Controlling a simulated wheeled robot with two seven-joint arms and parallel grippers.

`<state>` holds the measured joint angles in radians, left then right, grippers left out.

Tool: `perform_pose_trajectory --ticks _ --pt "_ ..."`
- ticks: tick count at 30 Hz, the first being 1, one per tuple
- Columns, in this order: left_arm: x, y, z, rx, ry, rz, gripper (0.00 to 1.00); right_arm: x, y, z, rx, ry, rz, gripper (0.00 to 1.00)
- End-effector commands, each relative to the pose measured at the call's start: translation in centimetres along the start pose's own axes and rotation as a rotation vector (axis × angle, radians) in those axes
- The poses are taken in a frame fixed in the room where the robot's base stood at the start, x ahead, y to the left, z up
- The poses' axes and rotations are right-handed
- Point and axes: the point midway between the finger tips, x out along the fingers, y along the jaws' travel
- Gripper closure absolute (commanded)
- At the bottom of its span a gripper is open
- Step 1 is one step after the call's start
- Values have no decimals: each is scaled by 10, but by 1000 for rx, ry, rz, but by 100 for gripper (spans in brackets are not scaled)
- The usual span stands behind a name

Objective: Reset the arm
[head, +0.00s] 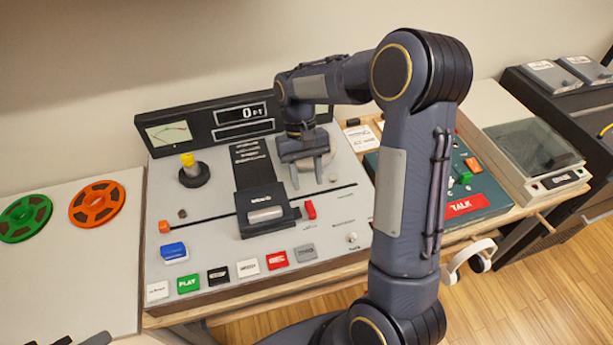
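My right arm comes in from the lower right, bends high over the console and points down. Its gripper (307,175) is above the grey console panel (345,205), behind and right of the black carriage block (265,212). Its two light grey fingers are apart with nothing seen between them. I cannot tell whether the fingertips touch the panel. The carriage block sits on a dark slot, with a red marker (310,210) just right of it and an orange marker (164,227) at the slot's left end. My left gripper is not clearly seen.
A yellow-topped knob (190,170) stands at the panel's left. Several buttons, including green PLAY (188,284) and red REC (277,261), line the front. Green (25,217) and orange (97,203) reels lie left. A teal TALK box (484,202) and lidded unit (532,148) stand right.

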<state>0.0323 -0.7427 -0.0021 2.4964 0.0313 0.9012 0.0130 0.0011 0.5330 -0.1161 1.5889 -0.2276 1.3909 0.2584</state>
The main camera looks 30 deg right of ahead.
Motion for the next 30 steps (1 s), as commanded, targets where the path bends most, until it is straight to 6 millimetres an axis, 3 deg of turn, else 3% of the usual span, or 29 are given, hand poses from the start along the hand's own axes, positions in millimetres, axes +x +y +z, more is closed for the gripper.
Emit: perform_pose_trajectory --ticks 8,11,14,21,27,30 --pt "0 0 0 0 0 0 64 -1 0 1 0 4 -3 60" --pt "0 0 0 0 0 0 64 -8 2 11 -6 36 -27 60" --pt "0 0 0 0 0 0 64 -23 4 34 -22 106 -82 60" --pt "0 0 0 0 0 0 64 -44 4 117 -83 372 -247 60" --pt "0 0 0 0 0 0 64 -35 -4 176 -125 605 -345 60" --pt "0 0 0 0 0 0 64 -26 -8 195 -138 698 -375 60"
